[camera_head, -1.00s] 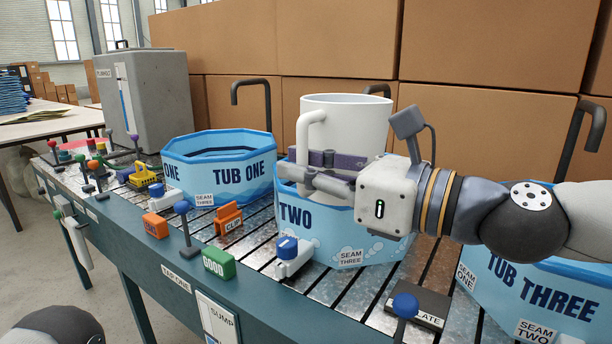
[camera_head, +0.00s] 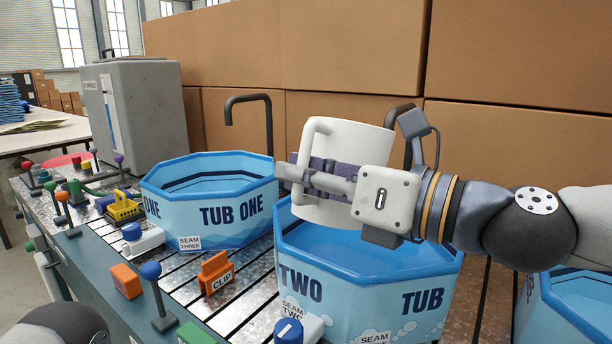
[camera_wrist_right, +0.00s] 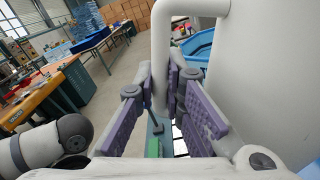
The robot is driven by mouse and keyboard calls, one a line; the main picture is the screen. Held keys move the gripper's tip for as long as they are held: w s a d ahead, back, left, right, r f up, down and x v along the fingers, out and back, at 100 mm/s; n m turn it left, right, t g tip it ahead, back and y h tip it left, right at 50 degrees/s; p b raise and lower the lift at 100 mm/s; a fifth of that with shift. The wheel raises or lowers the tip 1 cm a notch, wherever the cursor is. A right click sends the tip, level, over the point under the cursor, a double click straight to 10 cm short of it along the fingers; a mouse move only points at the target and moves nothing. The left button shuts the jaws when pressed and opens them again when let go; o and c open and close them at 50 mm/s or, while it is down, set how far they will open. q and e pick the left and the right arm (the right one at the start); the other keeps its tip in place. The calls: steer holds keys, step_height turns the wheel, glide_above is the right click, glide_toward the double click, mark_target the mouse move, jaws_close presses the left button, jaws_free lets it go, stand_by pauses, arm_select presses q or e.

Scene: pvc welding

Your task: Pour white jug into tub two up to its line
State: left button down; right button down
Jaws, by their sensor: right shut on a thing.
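The white jug (camera_head: 358,155) is in my right gripper (camera_head: 312,178), which is shut on its handle (camera_head: 307,145). The jug leans to the right, its rim lower on that side, over the back of tub two (camera_head: 345,295). Its mouth and contents are hidden. No falling stream shows. Tub two is a blue octagonal tub with a plain blue inside; I cannot make out its line or a liquid level. In the right wrist view the purple finger pads (camera_wrist_right: 172,95) close around the handle (camera_wrist_right: 161,60) beside the jug's body (camera_wrist_right: 262,80). My left gripper is out of view.
Tub one (camera_head: 215,215) stands left of tub two, and tub three (camera_head: 570,310) stands close on the right. A dark hooked pipe (camera_head: 268,130) rises behind. An orange clip block (camera_head: 215,272) and blue-knobbed lever (camera_head: 152,272) stand in front. Cardboard boxes (camera_head: 350,50) wall the back.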

mark_target(306, 203)
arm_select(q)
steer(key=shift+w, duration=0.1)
arm_select(e)
steer(key=shift+r, duration=0.2)
